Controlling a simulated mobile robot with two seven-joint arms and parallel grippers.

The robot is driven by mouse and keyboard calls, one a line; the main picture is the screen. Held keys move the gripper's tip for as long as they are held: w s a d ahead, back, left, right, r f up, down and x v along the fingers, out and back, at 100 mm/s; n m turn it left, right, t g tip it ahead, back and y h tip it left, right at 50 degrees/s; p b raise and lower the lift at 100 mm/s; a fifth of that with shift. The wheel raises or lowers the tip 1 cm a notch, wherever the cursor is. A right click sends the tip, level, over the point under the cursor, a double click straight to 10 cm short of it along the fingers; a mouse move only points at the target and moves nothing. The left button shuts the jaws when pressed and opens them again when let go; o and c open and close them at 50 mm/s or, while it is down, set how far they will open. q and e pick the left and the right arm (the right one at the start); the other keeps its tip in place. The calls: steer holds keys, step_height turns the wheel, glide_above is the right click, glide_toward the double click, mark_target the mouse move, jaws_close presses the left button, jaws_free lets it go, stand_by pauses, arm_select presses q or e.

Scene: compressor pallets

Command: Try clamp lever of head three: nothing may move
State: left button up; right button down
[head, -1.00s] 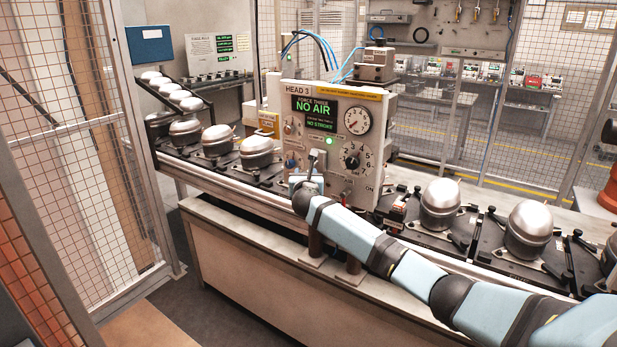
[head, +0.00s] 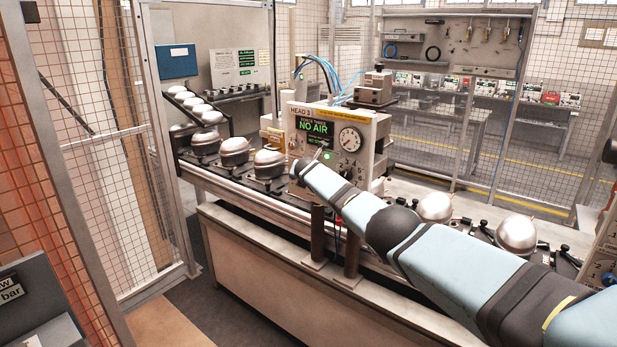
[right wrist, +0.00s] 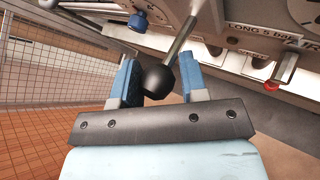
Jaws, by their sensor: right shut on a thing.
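The head three unit (head: 374,160) is a pale box on the line with a green-lettered display (head: 313,129) reading NO AIR, a round gauge (head: 349,139) and a lit green lamp (head: 327,155). In the right wrist view, a clamp lever shows as a metal rod (right wrist: 181,42) ending in a black ball knob (right wrist: 157,80). My right gripper (right wrist: 159,70) is shut on this knob, with one blue finger on each side. In the head view my right arm reaches the unit's front and hides its lower part. My left gripper is not in view.
A blue knob (right wrist: 138,20) and a red knob (right wrist: 281,84) sit near the lever. Silver compressor domes (head: 235,151) on black pallets stand left of the unit, with others (head: 516,234) on the right. Mesh fencing (head: 100,180) closes the left side.

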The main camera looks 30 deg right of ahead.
steer(key=shift+w+a+r+g+y, duration=0.1)
steer(key=shift+w+r+g+y, duration=0.15)
steer(key=shift+r+y, duration=0.35)
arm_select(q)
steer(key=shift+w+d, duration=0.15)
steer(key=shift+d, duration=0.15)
arm_select(e)
steer(key=shift+r+m+g, duration=0.25)
steer(key=shift+r+m, duration=0.1)
steer(key=shift+m, duration=0.05)
steer(key=shift+y, duration=0.3)
steer(key=c, duration=0.9)
jaws_free()
steer(key=shift+o, duration=0.6)
steer(key=shift+w+f, duration=0.1)
steer(key=shift+w, duration=0.05)
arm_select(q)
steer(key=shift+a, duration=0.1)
arm_select(e)
steer(key=shift+d+f, duration=0.2)
steer(key=shift+f, duration=0.05)
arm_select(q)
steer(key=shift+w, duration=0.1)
